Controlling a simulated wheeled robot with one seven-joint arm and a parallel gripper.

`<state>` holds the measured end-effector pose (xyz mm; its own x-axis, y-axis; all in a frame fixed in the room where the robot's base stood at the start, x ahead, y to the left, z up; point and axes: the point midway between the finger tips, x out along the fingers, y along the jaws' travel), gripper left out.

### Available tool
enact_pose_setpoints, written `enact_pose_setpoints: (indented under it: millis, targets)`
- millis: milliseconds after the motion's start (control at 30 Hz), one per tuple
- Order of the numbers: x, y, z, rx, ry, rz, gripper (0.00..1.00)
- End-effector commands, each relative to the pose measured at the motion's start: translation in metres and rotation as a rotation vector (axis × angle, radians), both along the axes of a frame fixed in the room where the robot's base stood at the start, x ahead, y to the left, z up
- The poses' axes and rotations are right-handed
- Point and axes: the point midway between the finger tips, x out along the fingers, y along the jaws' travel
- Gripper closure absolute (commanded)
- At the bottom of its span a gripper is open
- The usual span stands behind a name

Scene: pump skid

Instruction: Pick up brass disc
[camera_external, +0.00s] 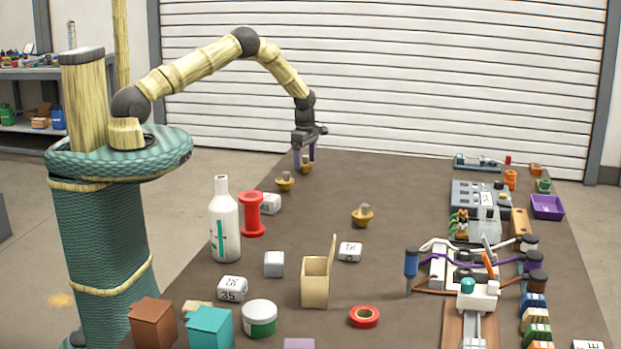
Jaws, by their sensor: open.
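Three similar brass-coloured round pieces with small knobs on top are on the brown table. One brass piece (306,168) is at the far left edge of the table, at my fingertips. A second brass piece (285,183) lies a little nearer and to the left. A third brass piece (362,218) lies toward the middle. I cannot tell which of them is the brass disc. My gripper (305,163) points down with its fingers apart, over the farthest brass piece. The fingers partly hide that piece, and I cannot tell whether they touch it.
A red spool (252,214), a white bottle (224,227) and a tan open box (316,281) stand on the near left. White marked blocks (349,252) lie around them. Equipment with cables (465,265) and a purple tray (547,207) fill the right side. The table's far middle is clear.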

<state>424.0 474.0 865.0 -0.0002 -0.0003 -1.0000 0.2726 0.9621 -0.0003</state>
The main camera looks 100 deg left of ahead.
Motion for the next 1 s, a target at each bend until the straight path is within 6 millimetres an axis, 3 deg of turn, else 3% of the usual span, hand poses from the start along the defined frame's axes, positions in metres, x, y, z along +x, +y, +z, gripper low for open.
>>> enact_pose_setpoints:
  millis: [100, 367, 733, 1000]
  targets:
    - [0.000, 0.000, 0.000, 0.000, 0.000, 0.000, 0.23]
    - [0.000, 0.000, 0.000, 0.000, 0.000, 0.000, 0.72]
    - [0.001, 0.001, 0.009, 0.003, -0.001, 0.000, 0.72]
    - [0.001, 0.001, 0.053, 0.004, -0.003, 0.000, 0.72]
